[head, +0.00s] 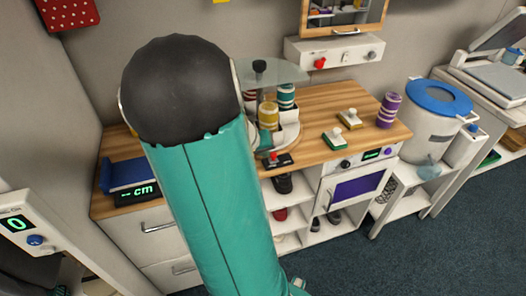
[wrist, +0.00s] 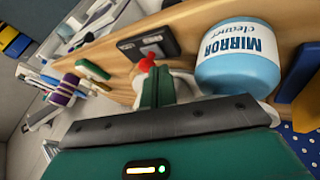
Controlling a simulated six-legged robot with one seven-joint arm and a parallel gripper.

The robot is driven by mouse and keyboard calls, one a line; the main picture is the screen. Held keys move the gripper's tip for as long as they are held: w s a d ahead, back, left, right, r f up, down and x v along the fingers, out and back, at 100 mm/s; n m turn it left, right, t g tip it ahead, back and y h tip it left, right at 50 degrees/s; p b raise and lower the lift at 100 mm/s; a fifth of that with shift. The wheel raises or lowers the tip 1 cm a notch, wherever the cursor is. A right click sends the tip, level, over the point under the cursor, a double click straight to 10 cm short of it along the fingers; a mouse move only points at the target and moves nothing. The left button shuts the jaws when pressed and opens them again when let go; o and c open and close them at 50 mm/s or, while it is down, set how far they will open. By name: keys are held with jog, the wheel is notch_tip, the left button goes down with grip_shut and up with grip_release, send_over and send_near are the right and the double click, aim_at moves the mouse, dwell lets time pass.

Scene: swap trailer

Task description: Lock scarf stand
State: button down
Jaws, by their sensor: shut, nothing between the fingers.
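The scarf stand (head: 284,137) is on the wooden counter in the head view, partly hidden by my arm. It holds striped rolls, a yellow one (head: 268,115) and a teal one (head: 286,96), under a clear disc (head: 275,72) with a black knob (head: 259,66). A black plate with a red part (head: 277,160) lies at its front. A similar black plate (wrist: 147,45) shows in the wrist view beyond my gripper. My gripper (wrist: 157,85) is shut and empty, with a small red thing at its tips. I cannot tell if they touch. The head view hides my gripper.
A blue mirror cleaner container (wrist: 238,58) is close right of my gripper. A lidded white bin (head: 433,125) stands farther right. A cm display (head: 137,192) is at left.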

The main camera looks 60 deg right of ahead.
aim_at(274, 155)
jog(key=s+d, duration=0.2)
jog(key=shift+s+d, duration=0.25)
jog(key=shift+d, duration=0.05)
